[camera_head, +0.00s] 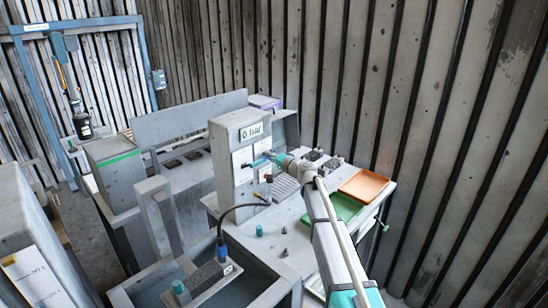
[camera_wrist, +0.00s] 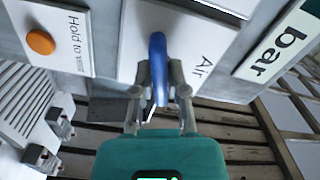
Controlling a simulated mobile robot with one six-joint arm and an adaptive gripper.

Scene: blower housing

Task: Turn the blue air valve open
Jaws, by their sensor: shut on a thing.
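The blue air valve (camera_wrist: 158,62) is a blue lever on a white panel marked "Air" (camera_wrist: 201,66) in the wrist view. Its lower end lies between the two fingers of my gripper (camera_wrist: 159,92), which is shut on it. In the wrist view the lever points down toward the gripper. In the head view my gripper (camera_head: 276,158) reaches left to the front of the grey housing, and the blue valve (camera_head: 262,161) shows small at its tip. The display (camera_head: 251,131) above reads "0 bar".
An orange button (camera_wrist: 40,42) marked "Hold to" something sits beside the Air panel. A green tray (camera_head: 345,207) and an orange tray (camera_head: 363,185) lie on the bench right of the housing. A dark cable (camera_head: 233,209) arches in front.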

